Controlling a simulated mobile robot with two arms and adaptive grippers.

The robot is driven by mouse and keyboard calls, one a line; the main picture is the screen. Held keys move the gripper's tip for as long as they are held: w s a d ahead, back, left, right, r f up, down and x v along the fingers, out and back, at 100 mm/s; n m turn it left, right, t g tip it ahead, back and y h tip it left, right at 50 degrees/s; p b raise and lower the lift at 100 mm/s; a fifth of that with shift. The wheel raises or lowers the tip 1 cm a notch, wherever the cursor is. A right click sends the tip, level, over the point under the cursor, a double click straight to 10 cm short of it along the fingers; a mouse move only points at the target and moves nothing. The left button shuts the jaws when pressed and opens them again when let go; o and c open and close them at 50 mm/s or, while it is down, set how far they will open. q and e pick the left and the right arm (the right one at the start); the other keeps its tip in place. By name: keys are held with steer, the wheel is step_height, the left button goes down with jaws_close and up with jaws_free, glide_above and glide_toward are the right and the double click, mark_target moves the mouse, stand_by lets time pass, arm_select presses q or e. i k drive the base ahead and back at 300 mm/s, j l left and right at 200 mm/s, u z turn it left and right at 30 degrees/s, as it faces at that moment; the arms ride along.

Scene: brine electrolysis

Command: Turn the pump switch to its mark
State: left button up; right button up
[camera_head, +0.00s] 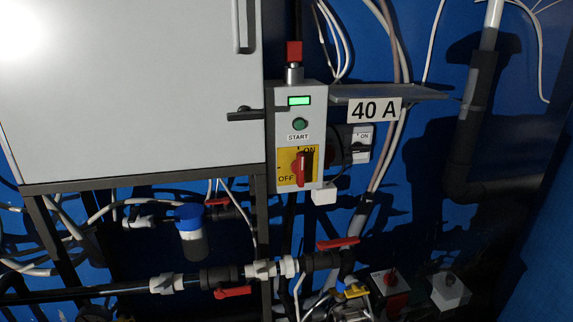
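A red rotary switch (304,167) sits on a yellow plate (285,180) marked ON and OFF, low on a grey control box (313,113). Its handle stands about upright, with its top towards ON. A second, dark rotary switch (358,147) with a white ON label (363,135) is just to the right; its knob position is too dark to read. Lower right, a small box with a red knob (391,279) and a grey box with a dark knob (448,287) show. I cannot tell which one is the pump switch. Neither gripper is in view.
A big white cabinet (120,90) fills the left. A shelf (415,92) with a 40 A sign (374,110) juts out right of the control box. Below run pipes with red valve handles (338,243) and a blue-capped filter (192,235). Cables hang on the blue wall.

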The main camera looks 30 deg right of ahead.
mark_target(390, 279)
steer(key=z, duration=1.75)
